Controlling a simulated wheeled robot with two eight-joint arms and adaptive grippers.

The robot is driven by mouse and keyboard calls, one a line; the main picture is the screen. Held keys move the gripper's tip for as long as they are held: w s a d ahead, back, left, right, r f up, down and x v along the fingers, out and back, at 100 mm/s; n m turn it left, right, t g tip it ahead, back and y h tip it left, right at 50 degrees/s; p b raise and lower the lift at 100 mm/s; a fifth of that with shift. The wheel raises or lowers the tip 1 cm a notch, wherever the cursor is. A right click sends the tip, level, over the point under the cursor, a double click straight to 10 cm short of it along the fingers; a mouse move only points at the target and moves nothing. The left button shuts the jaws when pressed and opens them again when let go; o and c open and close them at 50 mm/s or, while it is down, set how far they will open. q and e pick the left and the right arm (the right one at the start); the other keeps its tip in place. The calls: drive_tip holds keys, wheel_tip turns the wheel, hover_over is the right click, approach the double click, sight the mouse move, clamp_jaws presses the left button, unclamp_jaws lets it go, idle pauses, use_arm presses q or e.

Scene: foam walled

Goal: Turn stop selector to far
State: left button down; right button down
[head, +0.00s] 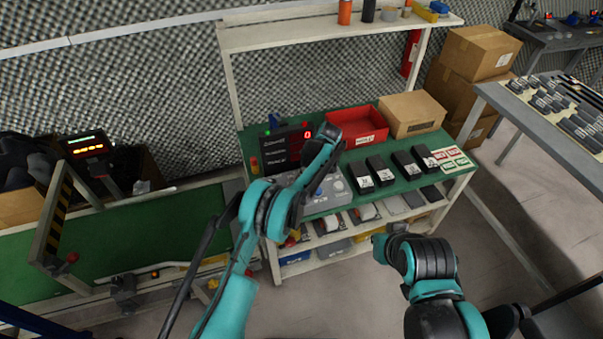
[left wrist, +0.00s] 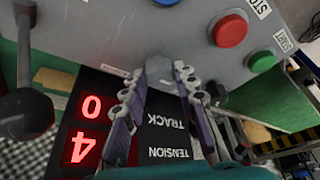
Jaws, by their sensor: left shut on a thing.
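A grey control box (head: 335,188) stands on the green bench top, partly behind my left arm in the head view. In the left wrist view its panel (left wrist: 95,35) fills the top, with a red button (left wrist: 230,29), a green button (left wrist: 262,61) and part of a blue control at the top edge. My left gripper (left wrist: 160,78) is shut on a small grey selector knob (left wrist: 160,68) at the panel's lower edge, one finger on each side. A label beside the knob is too small to read, and its setting cannot be told. My right arm shows, but its gripper does not.
A black display (head: 285,145) with red digits stands behind the box. A red bin (head: 357,128), a cardboard box (head: 411,113) and several black blocks (head: 381,171) share the bench (head: 461,173). A conveyor (head: 150,240) lies left. Open floor lies at right.

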idle(0.3)
use_arm(q)
drive_tip(key=c, duration=1.2)
unclamp_jaws()
drive_tip(key=v, duration=1.2)
